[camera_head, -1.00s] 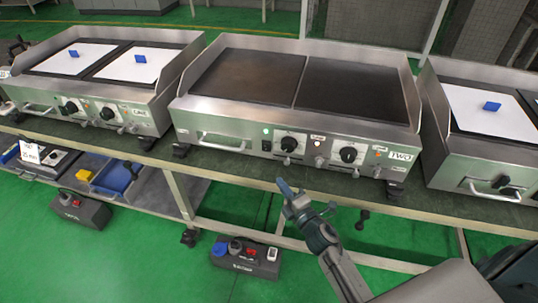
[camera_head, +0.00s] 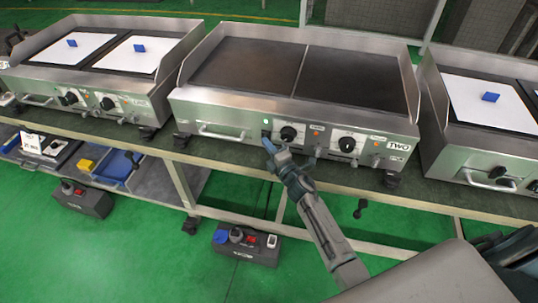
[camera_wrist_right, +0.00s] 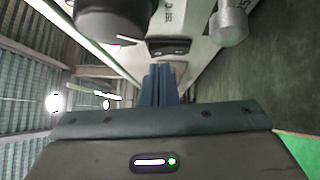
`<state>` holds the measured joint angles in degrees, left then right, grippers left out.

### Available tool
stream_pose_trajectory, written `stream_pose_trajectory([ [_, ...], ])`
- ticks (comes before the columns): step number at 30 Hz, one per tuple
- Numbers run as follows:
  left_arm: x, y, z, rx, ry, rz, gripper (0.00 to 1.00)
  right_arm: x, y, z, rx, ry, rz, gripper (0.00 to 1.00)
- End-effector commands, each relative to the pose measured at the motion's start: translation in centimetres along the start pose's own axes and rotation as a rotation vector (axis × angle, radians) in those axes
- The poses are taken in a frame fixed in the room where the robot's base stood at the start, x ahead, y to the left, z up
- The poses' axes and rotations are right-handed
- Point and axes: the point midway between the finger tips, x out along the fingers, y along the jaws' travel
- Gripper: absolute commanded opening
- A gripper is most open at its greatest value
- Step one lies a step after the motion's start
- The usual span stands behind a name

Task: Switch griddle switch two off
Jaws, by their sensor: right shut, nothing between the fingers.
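The griddle marked TWO (camera_head: 290,110) stands in the middle of the bench with a bare dark plate. Its front panel has a small black switch (camera_head: 266,134) at the left, a pale round lamp (camera_head: 265,121) above it, and two black knobs. My right gripper (camera_head: 268,146) is shut and empty, its blue fingertips just below the switch and partly covering that area. In the right wrist view the shut fingers (camera_wrist_right: 160,84) point at the black rocker switch (camera_wrist_right: 168,47); I cannot tell if they touch. My left gripper is out of view.
The left knob (camera_head: 288,133) and right knob (camera_head: 347,145) stick out beside the switch. A metal handle (camera_head: 222,133) is to its left. Other griddles with white sheets (camera_head: 68,48) stand on both sides. The bench edge runs below the panel.

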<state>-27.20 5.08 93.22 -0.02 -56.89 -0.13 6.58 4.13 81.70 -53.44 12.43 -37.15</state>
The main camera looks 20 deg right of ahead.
Motion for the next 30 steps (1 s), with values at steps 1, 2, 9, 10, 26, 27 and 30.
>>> stream_pose_trajectory([
  [1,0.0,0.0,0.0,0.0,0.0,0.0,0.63,0.26,-0.04,0.26,0.0,0.0,-0.001,0.0],
  [2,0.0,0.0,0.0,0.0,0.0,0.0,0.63,0.37,-0.03,0.37,0.0,0.0,0.0,0.0],
  [9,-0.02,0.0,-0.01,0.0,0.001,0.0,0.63,0.57,-0.01,0.6,0.001,0.0,0.0,0.0],
  [10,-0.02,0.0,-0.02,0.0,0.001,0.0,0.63,0.56,-0.01,0.6,0.001,0.0,0.0,0.0],
  [26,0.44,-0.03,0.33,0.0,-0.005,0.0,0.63,0.86,0.2,0.97,0.0,0.0,0.0,0.0],
  [27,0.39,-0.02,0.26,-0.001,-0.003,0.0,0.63,0.85,0.23,1.0,0.0,-0.001,0.0,0.0],
  [30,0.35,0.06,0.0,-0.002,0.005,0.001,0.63,0.78,0.34,1.13,0.0,0.0,0.0,0.0],
])
